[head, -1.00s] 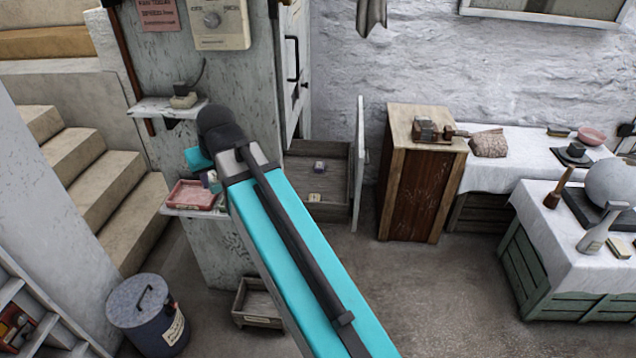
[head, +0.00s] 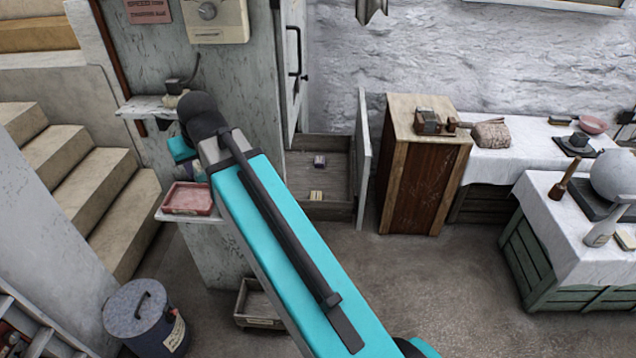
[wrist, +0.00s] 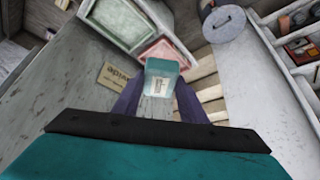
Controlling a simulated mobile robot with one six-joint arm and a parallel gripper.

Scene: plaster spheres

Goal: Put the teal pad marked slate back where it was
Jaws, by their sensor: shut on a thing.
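My gripper (wrist: 160,103) is shut on a teal pad (wrist: 162,84) with a pale label, whose writing is too small to read. The pad sits between the two dark purple fingers in the wrist view, clear of the surfaces below. In the head view my gripper is mostly hidden by my arm, close to the wall shelf with the pink tray (head: 187,198). The tray also shows in the wrist view (wrist: 165,49), partly covered by the pad. No empty spot marked slate can be made out.
A green-grey tray (wrist: 118,20) lies beside the pink one in the wrist view. A small upper shelf (head: 150,107) juts from the wall near my wrist. A lidded bin (head: 140,308) and a low wooden box (head: 260,302) stand on the floor. Steps rise at left.

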